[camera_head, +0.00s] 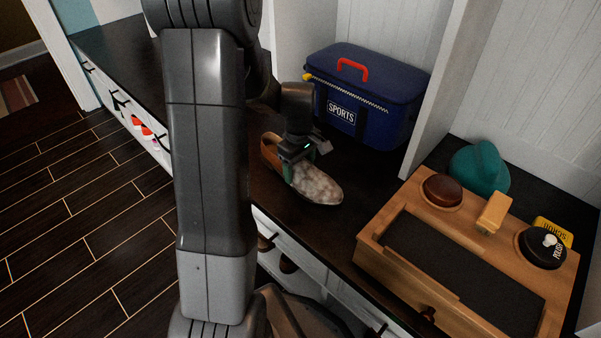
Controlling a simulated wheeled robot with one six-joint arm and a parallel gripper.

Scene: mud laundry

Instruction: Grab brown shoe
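A brown shoe (315,185) with a pale, mottled toe lies on the dark bench top, its toe toward the lower right and its tan heel toward the upper left. My gripper (294,168) is right over the middle of the shoe, pointing down. One finger shows along the near side of the shoe; the other side is hidden. I cannot tell whether the fingers press on the shoe. My arm covers part of the bench to the left.
A blue sports bag (372,88) with a red handle stands behind the shoe. To the right are a wooden shoe-care box (385,240), a teal cap (480,168) and a white divider (436,95). White drawers with dark handles line the bench front.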

